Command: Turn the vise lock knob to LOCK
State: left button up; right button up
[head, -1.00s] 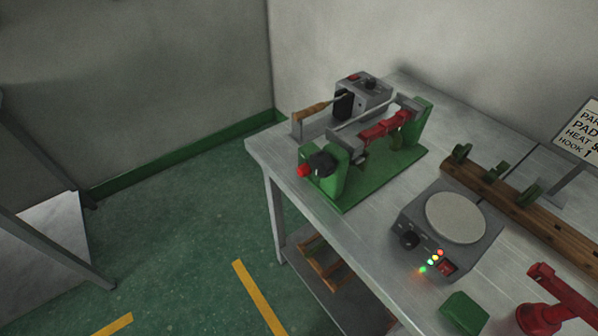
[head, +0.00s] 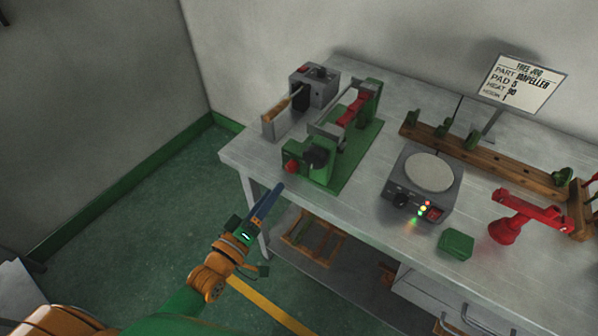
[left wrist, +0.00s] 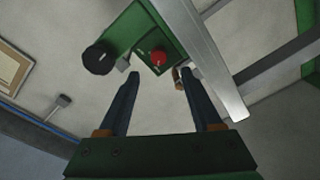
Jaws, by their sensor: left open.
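The green vise (head: 345,165) stands at the left end of the grey workbench, with a red part between its upright ends. Its near end carries a red knob (head: 291,166) and a black knob (head: 317,158). The left wrist view shows the same red knob (left wrist: 159,57) and black knob (left wrist: 98,58). I cannot read any LOCK marking. My left gripper (head: 280,188) is open and empty, in front of and below the vise's near end, apart from it. In the left wrist view its fingers (left wrist: 161,78) point toward the red knob, with the black knob to the left.
A grey box (head: 318,88) and a wooden-handled tool (head: 277,111) sit behind the vise. A round-topped hot plate (head: 430,172), green block (head: 456,244), red stand (head: 506,228), wooden rack (head: 484,150) and sign (head: 519,82) are to the right. The bench edge (head: 237,171) lies near my gripper.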

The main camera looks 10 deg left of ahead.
aim_at(290, 171)
pick_arm(q)
jog(key=x, duration=0.6)
jog(key=shift+d, duration=0.3)
jog(key=shift+w+d, duration=0.1)
jog(key=shift+w, duration=0.5)
grip_shut()
